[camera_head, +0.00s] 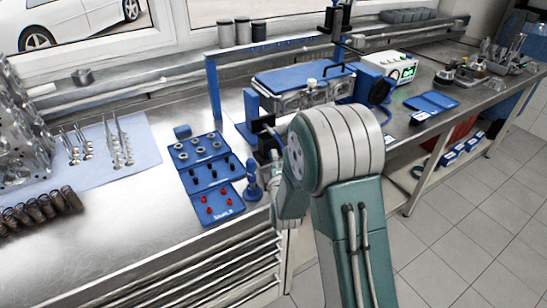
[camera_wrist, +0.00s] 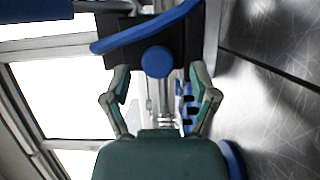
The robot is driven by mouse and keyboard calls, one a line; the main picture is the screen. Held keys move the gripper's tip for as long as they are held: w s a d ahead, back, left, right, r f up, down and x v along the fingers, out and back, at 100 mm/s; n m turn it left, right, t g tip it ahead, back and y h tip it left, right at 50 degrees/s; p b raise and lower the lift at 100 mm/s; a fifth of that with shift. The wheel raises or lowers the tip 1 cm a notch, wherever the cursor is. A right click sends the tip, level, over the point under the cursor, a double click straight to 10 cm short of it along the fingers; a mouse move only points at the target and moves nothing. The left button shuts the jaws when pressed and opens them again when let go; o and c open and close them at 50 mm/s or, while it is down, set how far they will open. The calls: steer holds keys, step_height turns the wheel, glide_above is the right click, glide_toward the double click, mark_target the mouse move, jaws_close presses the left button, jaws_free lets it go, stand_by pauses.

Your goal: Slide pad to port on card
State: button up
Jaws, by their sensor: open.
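My gripper (camera_wrist: 159,72) is open in the wrist view. Its two green fingers stand on either side of a round blue pad-like knob (camera_wrist: 157,62), with nothing clamped between them. The knob sits on the face of a black block (camera_wrist: 185,42), with a blue curved bar (camera_wrist: 150,28) across it. In the head view, a black block (camera_head: 266,148) is at the near left of the blue frame, and my gripper is beside it, mostly hidden by my arm. I cannot make out the port or a card's markings with certainty.
A blue stepped tray (camera_head: 206,172) with rings, black pieces and red pieces lies left of my arm, next to a blue post (camera_head: 253,185). The steel bench (camera_head: 120,225) has bare room at front left.

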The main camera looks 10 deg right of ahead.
steer(key=shift+w, duration=0.6)
steer(key=shift+w+d, duration=0.3)
steer(key=shift+w, duration=0.2)
steer(key=shift+a, duration=0.1)
jaws_close()
